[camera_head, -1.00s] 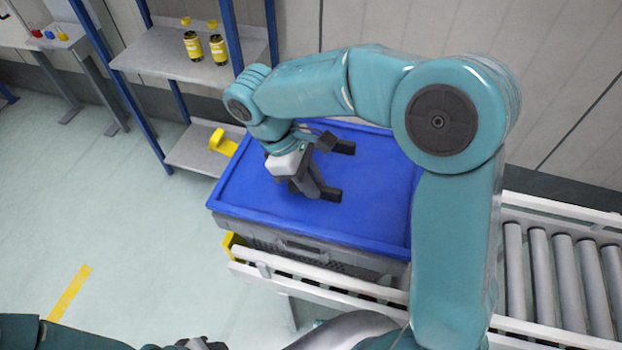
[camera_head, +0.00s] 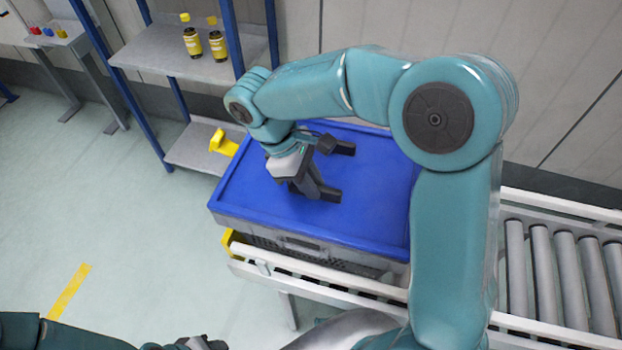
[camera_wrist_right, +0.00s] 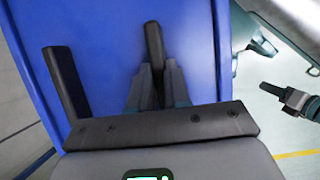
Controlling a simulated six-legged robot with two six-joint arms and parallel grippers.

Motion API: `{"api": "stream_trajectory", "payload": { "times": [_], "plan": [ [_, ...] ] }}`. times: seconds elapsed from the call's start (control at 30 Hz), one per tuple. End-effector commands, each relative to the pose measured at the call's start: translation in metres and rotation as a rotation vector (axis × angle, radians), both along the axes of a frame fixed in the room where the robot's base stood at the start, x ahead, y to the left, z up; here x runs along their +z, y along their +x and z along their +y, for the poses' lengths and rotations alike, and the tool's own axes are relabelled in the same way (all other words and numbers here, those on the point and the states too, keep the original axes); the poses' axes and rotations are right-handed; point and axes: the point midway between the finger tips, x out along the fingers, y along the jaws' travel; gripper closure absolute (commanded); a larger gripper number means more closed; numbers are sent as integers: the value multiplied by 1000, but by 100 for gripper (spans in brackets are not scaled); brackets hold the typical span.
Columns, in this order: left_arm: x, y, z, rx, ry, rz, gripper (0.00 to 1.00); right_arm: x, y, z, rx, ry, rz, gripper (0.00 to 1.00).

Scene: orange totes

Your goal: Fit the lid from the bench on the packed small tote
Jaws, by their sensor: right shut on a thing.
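The blue lid (camera_head: 260,192) lies over the grey small tote (camera_head: 345,253) on the conveyor. It looks level, and I cannot tell whether its rim is fully seated. The tote's contents are hidden. Two dark handles stand on the lid, a near handle (camera_head: 331,194) and a far handle (camera_head: 344,147). My right gripper (camera_head: 316,189) is shut on the near handle. In the right wrist view, its fingers (camera_wrist_right: 155,88) close around that lid handle (camera_wrist_right: 154,42), with the other handle (camera_wrist_right: 66,80) at left. My left gripper (camera_head: 205,344) is at the bottom edge, cut off, away from the tote.
The white-railed roller conveyor (camera_head: 565,275) runs to the right, its rollers bare there. A blue-post shelf (camera_head: 160,55) holds two yellow-capped bottles (camera_head: 192,42). A side bench (camera_head: 50,38) stands at upper left. Floor at left is clear.

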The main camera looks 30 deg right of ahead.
Motion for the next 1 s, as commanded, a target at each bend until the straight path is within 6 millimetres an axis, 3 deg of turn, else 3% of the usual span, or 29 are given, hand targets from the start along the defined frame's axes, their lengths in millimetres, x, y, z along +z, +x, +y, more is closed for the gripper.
{"api": "stream_trajectory", "payload": {
  "times": [0.17,0.2,0.27,0.3,0.67,0.77,1.0],
  "plan": [
    [0,0,0,0,0,0,57,0,0,0,0,-1,-1,100],
    [0,0,0,0,0,0,57,0,0,0,0,-1,-1,77],
    [0,0,0,0,0,0,57,0,0,0,0,-1,-1,57],
    [0,0,0,0,0,0,57,0,0,0,0,-1,-1,54],
    [1,0,0,0,0,0,57,6,3,2,0,1,-3,54],
    [3,0,0,0,0,0,57,22,8,7,0,0,-5,54],
    [11,0,0,0,0,0,57,80,28,25,1,2,-6,54]
  ]
}}
